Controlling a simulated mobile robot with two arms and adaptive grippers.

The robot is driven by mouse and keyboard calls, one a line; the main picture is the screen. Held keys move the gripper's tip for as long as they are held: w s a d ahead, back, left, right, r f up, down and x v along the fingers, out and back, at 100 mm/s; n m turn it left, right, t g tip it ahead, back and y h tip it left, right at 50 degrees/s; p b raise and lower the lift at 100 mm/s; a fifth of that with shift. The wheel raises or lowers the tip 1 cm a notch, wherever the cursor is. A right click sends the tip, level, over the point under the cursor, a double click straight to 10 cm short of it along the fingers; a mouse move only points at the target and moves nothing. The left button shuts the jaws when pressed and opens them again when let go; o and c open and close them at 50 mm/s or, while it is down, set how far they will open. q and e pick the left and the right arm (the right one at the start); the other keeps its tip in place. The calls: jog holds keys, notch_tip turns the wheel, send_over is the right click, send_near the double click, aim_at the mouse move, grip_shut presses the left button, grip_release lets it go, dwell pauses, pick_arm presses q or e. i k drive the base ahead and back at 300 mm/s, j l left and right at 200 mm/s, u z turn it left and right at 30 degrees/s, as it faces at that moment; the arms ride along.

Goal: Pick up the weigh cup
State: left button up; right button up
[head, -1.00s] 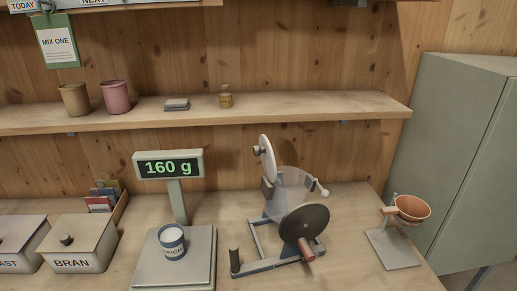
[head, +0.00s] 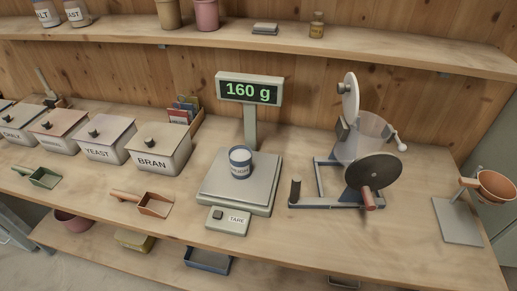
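The scale's display (head: 250,90) reads 160 g in green. A tare button box (head: 228,221) sits at the scale's front. Neither of my grippers shows in the head view.
A hand-cranked mixer (head: 370,180) stands right of the scale, and an orange bowl on a stand (head: 492,187) is farther right. The bran bin (head: 158,150) and other lidded bins line the left. A copper scoop (head: 154,205) and green scoop (head: 42,177) lie near the front edge.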

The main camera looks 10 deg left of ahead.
aim_at(240, 156)
jog(key=k+j+z, duration=0.2)
jog(key=j, duration=0.25)
jog(key=k+j+z, duration=0.15)
jog(key=j, duration=0.25)
jog(key=k+j+z, duration=0.2)
jog(key=j, duration=0.2)
jog(key=i+j, duration=0.05)
